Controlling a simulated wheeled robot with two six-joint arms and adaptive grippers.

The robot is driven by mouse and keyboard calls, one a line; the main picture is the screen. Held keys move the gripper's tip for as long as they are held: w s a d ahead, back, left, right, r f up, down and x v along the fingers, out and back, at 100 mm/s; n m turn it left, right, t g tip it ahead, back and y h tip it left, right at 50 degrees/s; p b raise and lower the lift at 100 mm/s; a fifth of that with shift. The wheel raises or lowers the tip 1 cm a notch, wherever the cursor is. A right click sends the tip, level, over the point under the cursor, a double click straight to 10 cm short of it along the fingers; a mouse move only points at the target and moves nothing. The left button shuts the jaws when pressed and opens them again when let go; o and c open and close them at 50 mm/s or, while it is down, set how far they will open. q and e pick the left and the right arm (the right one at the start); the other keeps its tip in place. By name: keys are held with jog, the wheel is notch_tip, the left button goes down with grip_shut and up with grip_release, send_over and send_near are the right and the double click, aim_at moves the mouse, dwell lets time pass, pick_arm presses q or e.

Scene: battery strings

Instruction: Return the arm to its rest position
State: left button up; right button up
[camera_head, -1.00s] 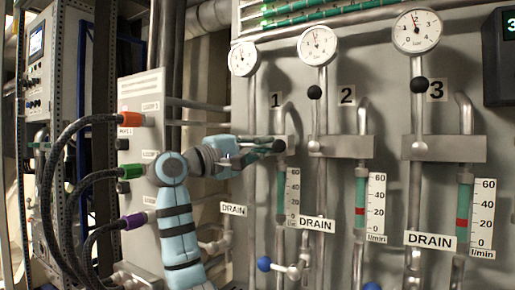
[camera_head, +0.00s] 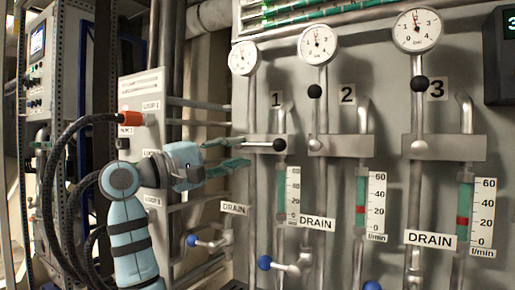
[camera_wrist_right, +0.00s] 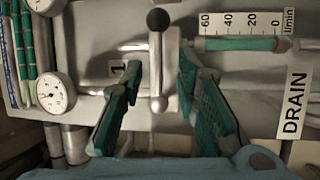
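My right gripper (camera_head: 246,152) is open at the left of the valve 1 lever (camera_head: 262,144). Its two green fingers are spread apart, one above the other in the head view. The lever lies level, with its black knob (camera_head: 279,145) pointing right. In the right wrist view the same lever (camera_wrist_right: 157,62) shows in the gap between the open fingers (camera_wrist_right: 160,70), with clear space on both sides. The fingers seem to hold nothing. My right arm (camera_head: 128,225) reaches in from the lower left. My left gripper is not in view.
Levers 2 (camera_head: 315,110) and 3 (camera_head: 421,105) stand upright with knobs up. Gauges (camera_head: 317,43) sit above. Blue-handled drain valves (camera_head: 264,262) are below. Dark hoses (camera_head: 60,180) run close to my arm from the orange connector (camera_head: 130,119).

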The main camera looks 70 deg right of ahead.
jog(key=v, duration=0.3)
jog(key=shift+w+a+f, duration=0.1)
jog(key=shift+a, duration=0.25)
